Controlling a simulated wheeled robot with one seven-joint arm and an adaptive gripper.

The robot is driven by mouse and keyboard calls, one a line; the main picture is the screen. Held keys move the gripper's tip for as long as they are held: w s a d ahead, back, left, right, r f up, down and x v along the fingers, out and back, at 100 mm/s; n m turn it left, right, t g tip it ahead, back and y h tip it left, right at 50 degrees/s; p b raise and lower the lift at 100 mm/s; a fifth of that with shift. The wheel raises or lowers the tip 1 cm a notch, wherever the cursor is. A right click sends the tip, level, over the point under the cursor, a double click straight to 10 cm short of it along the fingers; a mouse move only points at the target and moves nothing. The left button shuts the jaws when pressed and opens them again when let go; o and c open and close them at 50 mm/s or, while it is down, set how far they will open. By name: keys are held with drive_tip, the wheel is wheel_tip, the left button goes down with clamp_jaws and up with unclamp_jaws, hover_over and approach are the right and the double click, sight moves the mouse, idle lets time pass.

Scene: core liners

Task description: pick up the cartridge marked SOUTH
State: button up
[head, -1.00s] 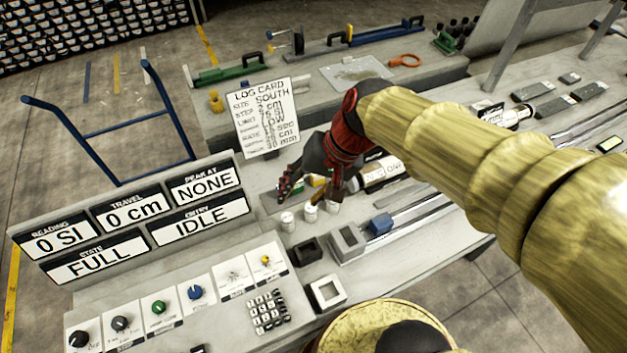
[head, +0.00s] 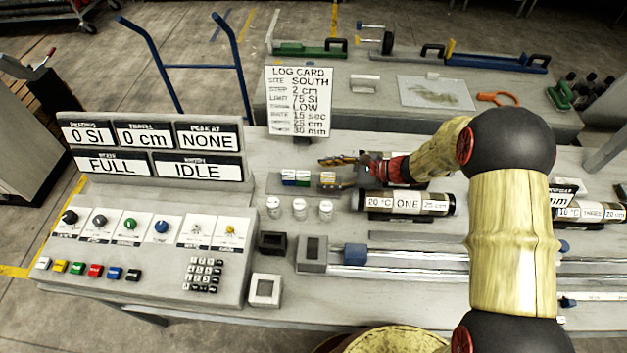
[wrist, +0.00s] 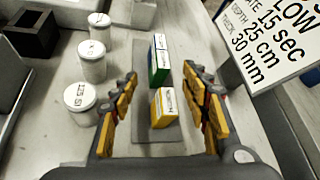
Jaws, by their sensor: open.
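Three small cartridges stand on a grey plate (wrist: 140,118): a yellow one (wrist: 163,107), a green one (wrist: 157,62) and a blue one, whose side shows in the head view (head: 303,179). Their top labels are too small to read, so I cannot tell which says SOUTH. My gripper (wrist: 160,70) is open and empty. In the wrist view its fingers lie on either side of the yellow cartridge, with gaps on both sides. In the head view my gripper (head: 332,161) hovers just above the yellow cartridge (head: 328,180).
Three white capped jars (wrist: 80,103) stand left of the plate in the wrist view. The log card (wrist: 270,40), reading SITE SOUTH in the head view (head: 299,100), stands close by. A core labelled ONE (head: 405,203) lies right of the cartridges.

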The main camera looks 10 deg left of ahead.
sight(308, 175)
drive_tip(key=b+x, duration=0.1)
drive_tip(key=x, duration=0.6)
drive_tip(key=shift+a+f+b, duration=0.15)
drive_tip(key=shift+a+b, duration=0.15)
drive_tip(key=shift+b, duration=0.05)
drive_tip(key=c, duration=1.1)
clamp_jaws()
